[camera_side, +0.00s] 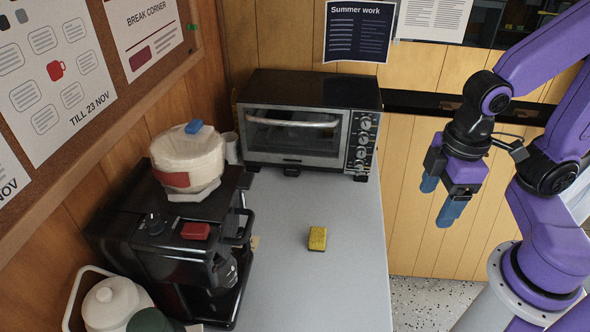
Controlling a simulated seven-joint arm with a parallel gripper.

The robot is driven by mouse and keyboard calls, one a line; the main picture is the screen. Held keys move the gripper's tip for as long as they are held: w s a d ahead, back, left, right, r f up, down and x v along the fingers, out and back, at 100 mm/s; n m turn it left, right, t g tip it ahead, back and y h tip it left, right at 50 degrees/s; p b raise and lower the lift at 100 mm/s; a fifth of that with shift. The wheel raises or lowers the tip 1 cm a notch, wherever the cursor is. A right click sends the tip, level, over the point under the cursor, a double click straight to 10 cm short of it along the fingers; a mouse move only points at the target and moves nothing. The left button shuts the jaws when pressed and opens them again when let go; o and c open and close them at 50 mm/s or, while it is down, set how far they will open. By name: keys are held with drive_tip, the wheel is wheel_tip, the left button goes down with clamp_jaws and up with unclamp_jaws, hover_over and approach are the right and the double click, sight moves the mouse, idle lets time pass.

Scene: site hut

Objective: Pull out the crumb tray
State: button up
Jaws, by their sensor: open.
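A black and silver toaster oven (309,112) stands at the back of the grey counter, its glass door shut under a light bar handle (291,121). The crumb tray (292,161) shows only as a strip along the oven's lower front edge, with a small dark tab; it looks pushed in. My gripper (438,204) is open and empty, with its blue fingertips pointing down. It hangs to the right of the counter and oven, apart from both.
A yellow sponge (317,238) lies on the counter (330,285) in front of the oven. A black coffee machine (165,240) with a white-wrapped bundle (187,158) on top fills the left side. The counter's middle is otherwise clear.

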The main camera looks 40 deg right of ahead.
drive_tip(key=w+a+f+m+t+h, duration=0.1)
drive_tip(key=w+a+f+m, duration=0.15)
drive_tip(key=w, duration=0.55)
drive_tip(key=w+a+f+m+t, duration=0.1)
drive_tip(key=w+a+f+m, duration=0.1)
drive_tip(key=w+m, duration=0.35)
drive_tip(key=w+a+f+m+h, duration=0.1)
drive_tip(key=w+a+f+m, duration=0.15)
drive_tip(key=w, duration=0.75)
drive_tip(key=m+t, duration=0.1)
drive_tip(key=m, duration=0.8)
hover_over(292, 171)
drive_tip(key=s+a, duration=0.2)
wheel_tip(292, 171, down, 16)
drive_tip(key=f, duration=0.2)
drive_tip(key=w+d, duration=0.1)
drive_tip(key=shift+d+f+n+h, duration=0.1)
drive_tip(key=shift+f+n+h, duration=0.15)
drive_tip(key=shift+f+h, duration=0.15)
drive_tip(key=shift+x, duration=0.85)
drive_tip(key=shift+c, duration=0.3)
